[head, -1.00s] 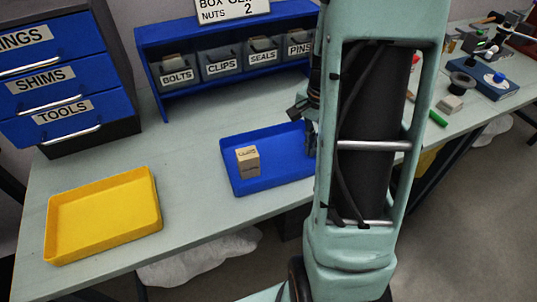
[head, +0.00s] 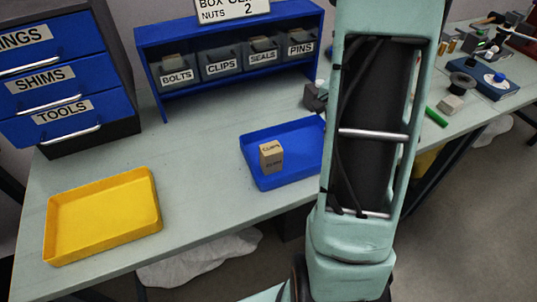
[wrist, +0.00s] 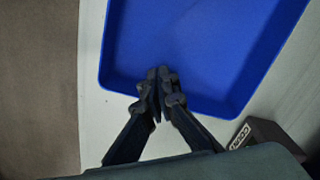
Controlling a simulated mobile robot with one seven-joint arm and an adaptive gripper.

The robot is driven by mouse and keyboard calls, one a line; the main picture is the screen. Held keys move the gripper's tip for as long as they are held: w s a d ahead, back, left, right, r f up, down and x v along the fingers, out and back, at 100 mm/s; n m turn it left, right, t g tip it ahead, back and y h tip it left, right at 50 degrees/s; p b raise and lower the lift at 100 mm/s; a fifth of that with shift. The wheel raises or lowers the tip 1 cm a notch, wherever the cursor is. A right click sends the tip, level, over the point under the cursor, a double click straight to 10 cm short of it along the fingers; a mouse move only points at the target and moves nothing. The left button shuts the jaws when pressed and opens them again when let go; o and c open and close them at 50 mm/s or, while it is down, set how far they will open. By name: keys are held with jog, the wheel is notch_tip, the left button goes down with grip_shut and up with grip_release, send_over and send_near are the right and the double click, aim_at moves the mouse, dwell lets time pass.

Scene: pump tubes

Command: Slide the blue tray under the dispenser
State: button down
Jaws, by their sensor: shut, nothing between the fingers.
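The blue tray (head: 262,182) lies on the pale workbench in the head view, its right side hidden behind my arm. A small tan labelled box (head: 271,157) sits in its left part. In the wrist view the tray (wrist: 205,40) fills the top of the picture. My gripper (wrist: 158,73) is shut and empty, its fingertips overlapping the tray's edge; I cannot tell whether they touch it. In the head view the fingers are hidden behind my arm. I cannot pick out the dispenser for certain.
A yellow tray (head: 103,214) lies at the bench's front left. A blue shelf of labelled bins (head: 221,65) and a drawer cabinet (head: 50,85) stand behind. A dark block with a white label (wrist: 268,142) is near the blue tray. The bench between the trays is clear.

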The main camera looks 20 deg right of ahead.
jog(key=shift+d, duration=0.7)
jog(key=shift+w+d, duration=0.15)
jog(key=shift+d, duration=3.35)
jog(key=shift+w+d+p, duration=0.15)
jog(key=shift+d+p, duration=0.45)
jog(key=shift+d, duration=3)
jog(key=shift+w+d+p, duration=0.1)
jog(key=shift+d+p, duration=0.85)
jog(key=shift+d, duration=2.45)
